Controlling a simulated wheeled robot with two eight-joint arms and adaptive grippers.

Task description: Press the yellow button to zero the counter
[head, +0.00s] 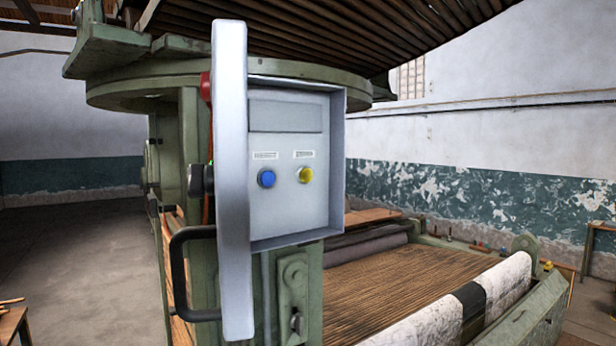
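The yellow button (305,175) is on the right of a light grey control panel (288,215), under a small label. A blue button (266,178) sits to its left. Neither of my grippers is in the head view.
A black bar handle (180,270) juts out below left of the box. The green machine's frame (190,150) stands behind it. A slatted bed (400,290) and a white roll with a dark band (435,330) lie at lower right. Open floor (75,250) is at left.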

